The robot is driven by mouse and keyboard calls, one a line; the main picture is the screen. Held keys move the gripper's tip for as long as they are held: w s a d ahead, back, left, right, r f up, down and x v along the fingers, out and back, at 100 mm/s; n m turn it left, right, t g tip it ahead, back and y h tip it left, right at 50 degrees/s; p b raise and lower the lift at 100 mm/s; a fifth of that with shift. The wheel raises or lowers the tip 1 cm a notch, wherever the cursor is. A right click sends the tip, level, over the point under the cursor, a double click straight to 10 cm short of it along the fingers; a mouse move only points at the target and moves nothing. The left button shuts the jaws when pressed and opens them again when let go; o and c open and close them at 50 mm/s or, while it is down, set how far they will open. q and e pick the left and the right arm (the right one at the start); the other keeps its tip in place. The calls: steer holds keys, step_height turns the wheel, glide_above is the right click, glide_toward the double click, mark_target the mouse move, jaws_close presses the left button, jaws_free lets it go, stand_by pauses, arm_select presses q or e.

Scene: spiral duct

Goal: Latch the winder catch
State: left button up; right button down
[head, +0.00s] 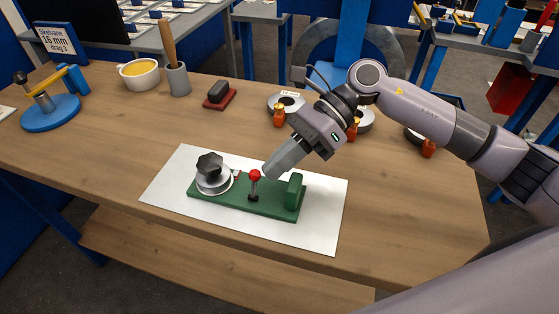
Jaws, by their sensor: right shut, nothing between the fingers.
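The winder is a green base (240,203) on a white sheet (170,190). At its left end is a silver drum with a black lobed knob (209,164). In its middle stands a short lever with a red ball (254,175), apparently the catch, roughly upright. A green block (295,192) rises at the right end. My right gripper (269,170) is shut and empty. Its fingertips are just right of the red ball in the picture; I cannot tell whether they touch it. My left gripper is not in view.
On the wooden table (110,150), a blue-based stand (50,115), a bowl with yellow contents (139,74), a grey cup with a wooden handle (177,79) and a dark block on a red base (219,95) stand behind. Several discs with orange parts (278,117) lie under my right arm.

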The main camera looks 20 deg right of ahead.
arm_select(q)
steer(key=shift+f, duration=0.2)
arm_select(e)
steer(key=shift+s+a+r, duration=0.15)
steer(key=shift+s, duration=0.05)
steer(key=shift+s+a+r+n+t+h+b, duration=0.2)
steer(key=shift+s+n+t+h+b, duration=0.1)
steer(key=shift+b, duration=0.35)
steer(key=shift+s+a+r+n+t+h+b, duration=0.15)
steer(key=shift+s+n+t+h, duration=0.1)
steer(key=shift+t+h, duration=0.15)
steer(key=shift+s+a+n+t+h+b, duration=0.15)
steer(key=shift+n+t+h, duration=0.1)
steer(key=shift+t+h, duration=0.15)
steer(key=s+t+h+b, duration=0.1)
steer(key=b, duration=0.1)
steer(key=a+n+t+h+b, duration=0.1)
steer(key=b, duration=0.1)
steer(key=shift+s+r+t, duration=0.15)
steer(key=shift+s+t, duration=0.2)
steer(key=shift+t, duration=0.05)
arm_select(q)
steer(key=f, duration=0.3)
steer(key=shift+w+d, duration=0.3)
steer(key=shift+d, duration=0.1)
arm_select(e)
steer(key=shift+r, duration=0.2)
